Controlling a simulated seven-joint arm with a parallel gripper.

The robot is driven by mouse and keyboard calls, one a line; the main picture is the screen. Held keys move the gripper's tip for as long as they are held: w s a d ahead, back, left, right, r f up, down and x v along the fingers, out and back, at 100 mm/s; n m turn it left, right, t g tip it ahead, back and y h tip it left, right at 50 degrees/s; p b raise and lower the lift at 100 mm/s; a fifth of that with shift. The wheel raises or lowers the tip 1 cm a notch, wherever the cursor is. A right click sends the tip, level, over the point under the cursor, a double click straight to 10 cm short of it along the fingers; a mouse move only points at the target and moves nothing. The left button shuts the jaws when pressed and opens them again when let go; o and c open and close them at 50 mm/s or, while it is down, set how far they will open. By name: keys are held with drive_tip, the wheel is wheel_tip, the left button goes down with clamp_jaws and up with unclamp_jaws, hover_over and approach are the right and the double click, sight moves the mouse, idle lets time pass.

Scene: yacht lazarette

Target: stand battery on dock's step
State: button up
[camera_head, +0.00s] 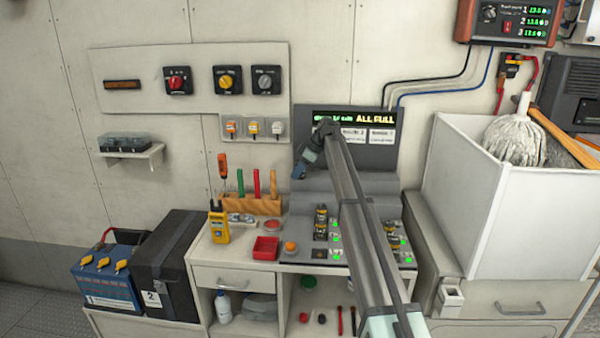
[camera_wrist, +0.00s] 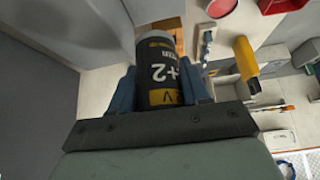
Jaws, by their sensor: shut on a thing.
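My gripper (camera_head: 303,168) is raised in front of the left part of the dock's display panel. The wrist view shows its two blue fingers (camera_wrist: 160,88) shut on the sides of a dark cylindrical battery (camera_wrist: 156,66) with a yellow band and white lettering. I cannot make the held battery out clearly in the head view. The grey stepped dock (camera_head: 382,187) stands on the bench, with a screen (camera_head: 375,118) reading "ALL FULL". Several black-and-yellow batteries (camera_head: 320,222) stand in its lower slots beside green lights. My arm hides part of the dock's middle.
A wooden tool rack (camera_head: 255,204), yellow meter (camera_head: 219,226) and red tray (camera_head: 265,248) are left of the dock. A white bin (camera_head: 480,215) with a mop (camera_head: 515,140) stands close at the right. Cables run along the wall above.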

drive_tip(key=shift+n, duration=0.3)
drive_tip(key=shift+f, duration=0.3)
drive_tip(key=shift+f, duration=3.05)
drive_tip(key=o, duration=1.3)
drive_tip(key=shift+c, duration=0.2)
drive_tip(key=shift+w+r, duration=0.1)
